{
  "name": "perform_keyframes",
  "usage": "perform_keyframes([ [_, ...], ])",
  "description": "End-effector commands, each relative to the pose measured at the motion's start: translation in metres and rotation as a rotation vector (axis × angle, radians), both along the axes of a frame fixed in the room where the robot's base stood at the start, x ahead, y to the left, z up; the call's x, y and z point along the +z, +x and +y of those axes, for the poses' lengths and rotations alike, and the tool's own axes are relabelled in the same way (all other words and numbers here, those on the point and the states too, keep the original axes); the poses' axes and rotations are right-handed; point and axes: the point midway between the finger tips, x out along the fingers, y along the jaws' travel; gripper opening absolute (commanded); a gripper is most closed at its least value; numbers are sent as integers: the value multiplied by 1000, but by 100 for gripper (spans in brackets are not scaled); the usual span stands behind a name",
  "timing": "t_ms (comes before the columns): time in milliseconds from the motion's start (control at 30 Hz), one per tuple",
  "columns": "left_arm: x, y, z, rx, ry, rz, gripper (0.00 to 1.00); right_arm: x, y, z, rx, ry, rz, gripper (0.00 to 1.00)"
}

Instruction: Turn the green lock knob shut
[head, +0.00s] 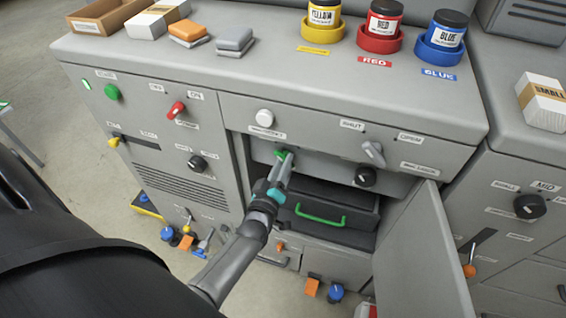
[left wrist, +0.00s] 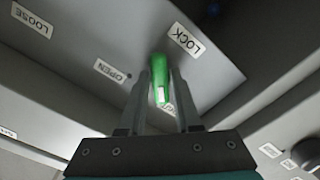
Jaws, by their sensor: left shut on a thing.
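The green lock knob (head: 284,154) sits inside the open bay of the grey machine, on a panel under the white knob. In the left wrist view the green knob (left wrist: 160,78) points toward a spot between the OPEN label (left wrist: 112,71) and the LOCK label (left wrist: 186,39), nearer LOCK. My left gripper (head: 281,165) is shut on the knob, with one finger on each side of it. It also shows in the left wrist view (left wrist: 161,95). The fingers hide part of the knob in the head view. My right gripper is not in view.
The grey door (head: 424,262) stands open to the right of the bay. A drawer with a green handle (head: 320,216) is below the gripper. A black knob (head: 365,177) is to the right. Colour jars stand on top, including a red one (head: 383,25).

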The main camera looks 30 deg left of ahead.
Motion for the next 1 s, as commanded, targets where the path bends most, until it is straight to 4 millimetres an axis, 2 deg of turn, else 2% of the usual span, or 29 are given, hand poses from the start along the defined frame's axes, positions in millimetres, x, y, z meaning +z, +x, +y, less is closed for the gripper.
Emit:
perform_keyframes([
  [633, 1, 1, 0, 0, -45, -14, 0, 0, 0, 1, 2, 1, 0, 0],
  [667, 1, 1, 0, 0, -45, -14, 36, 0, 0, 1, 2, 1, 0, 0],
  [900, 1, 0, 0, 0, -44, -12, 62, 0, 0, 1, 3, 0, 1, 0],
  [1000, 1, 0, 0, 0, -43, -12, 62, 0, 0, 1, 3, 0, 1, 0],
])
